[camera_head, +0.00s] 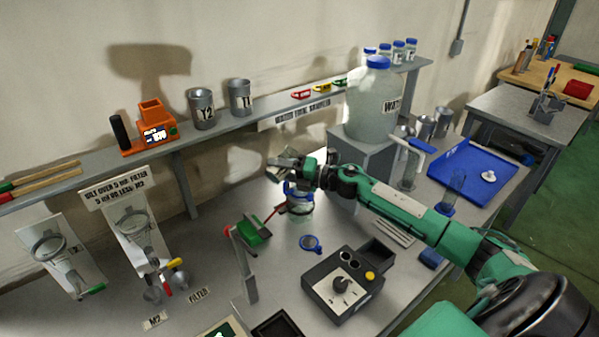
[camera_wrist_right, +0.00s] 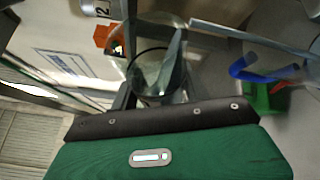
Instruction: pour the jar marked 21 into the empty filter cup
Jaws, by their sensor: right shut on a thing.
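My right gripper (camera_head: 287,165) is above the middle of the bench in the head view, with its arm coming in from the right. It is shut on a clear glass jar (camera_wrist_right: 158,68), seen between the fingers in the wrist view. No 21 marking is readable on it. Just below the gripper in the head view is a clear vessel with a blue rim (camera_head: 300,203); the gripper partly covers it, and I cannot tell its contents or whether it is the filter cup. My left gripper is not in view.
A green block (camera_head: 256,233) with a red handle stands left of the vessel. A blue-rimmed disc (camera_head: 311,243) and a dark control box (camera_head: 343,283) are in front. Behind are the shelf (camera_head: 215,131) with metal cups and a large water bottle (camera_head: 374,105). A blue tray (camera_head: 462,196) is right.

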